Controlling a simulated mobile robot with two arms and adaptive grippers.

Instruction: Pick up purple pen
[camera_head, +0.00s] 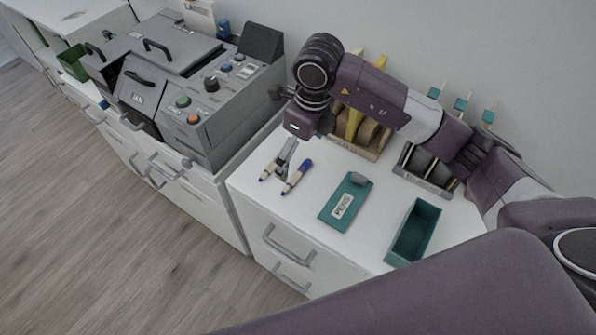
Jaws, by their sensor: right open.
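Two pens lie on the white desk top (252,187). The nearer one, a white pen with a blue-purple end (299,175), lies just right of the fingertips. The other pen (266,174), whitish with a dark purple part, lies just left of them and is partly hidden. Which one is the purple pen is hard to tell at this size. My right gripper (283,164) reaches down over the pens from above, open. Contact with either pen cannot be made out. My left gripper is not in view.
A teal lid labelled PENS (331,215) lies right of the pens, with an open teal box (401,258) beyond it. A grey machine (187,158) stands at the left. Organisers (372,148) stand at the back wall. The desk's front edge is close to the pens.

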